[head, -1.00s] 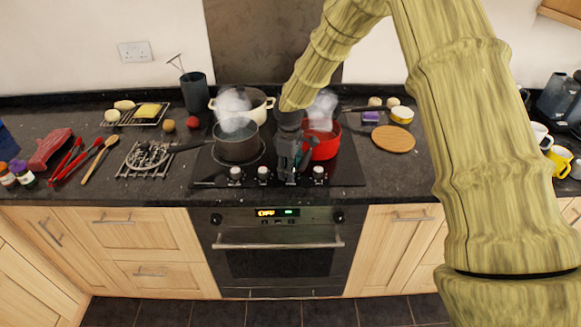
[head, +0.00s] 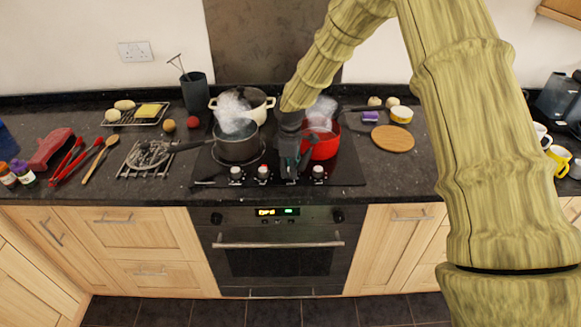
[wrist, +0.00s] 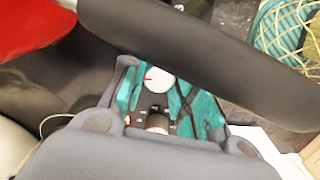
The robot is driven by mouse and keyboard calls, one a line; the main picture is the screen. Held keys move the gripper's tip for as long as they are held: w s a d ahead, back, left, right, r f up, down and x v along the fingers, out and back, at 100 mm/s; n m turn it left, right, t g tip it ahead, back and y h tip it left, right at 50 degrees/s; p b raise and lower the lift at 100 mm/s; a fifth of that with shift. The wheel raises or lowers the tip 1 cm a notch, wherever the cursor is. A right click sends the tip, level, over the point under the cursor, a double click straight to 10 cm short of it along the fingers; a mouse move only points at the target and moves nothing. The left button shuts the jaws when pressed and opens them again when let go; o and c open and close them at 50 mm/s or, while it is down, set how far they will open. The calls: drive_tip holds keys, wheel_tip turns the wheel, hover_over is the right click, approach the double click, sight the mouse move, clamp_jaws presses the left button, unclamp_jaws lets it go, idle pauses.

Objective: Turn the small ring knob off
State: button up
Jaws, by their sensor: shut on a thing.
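A row of white round knobs lines the hob's front edge in the head view: a left knob (head: 236,173), a second knob (head: 263,173) and a far right knob (head: 318,172). In the wrist view, the teal fingers of my gripper (wrist: 165,100) stand either side of a white round knob (wrist: 158,78) with a red mark. The gripper is shut on this knob. Which burner it serves is not readable.
A red pot (head: 322,147) stands close behind my gripper. A steaming grey saucepan (head: 238,150) is left of it, its handle pointing left. A cream pot (head: 258,108) stands behind. A wooden board (head: 393,138) lies right of the hob. The oven (head: 279,262) is below.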

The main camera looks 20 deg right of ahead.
drive_tip(key=shift+w+n, duration=0.1)
drive_tip(key=shift+n, duration=0.3)
drive_tip(key=shift+r, duration=0.1)
drive_tip(key=o, duration=1)
drive_tip(key=r, duration=1.2)
drive_tip(key=shift+s+a, duration=0.1)
drive_tip(key=shift+s, duration=0.2)
drive_tip(key=shift+f, duration=0.1)
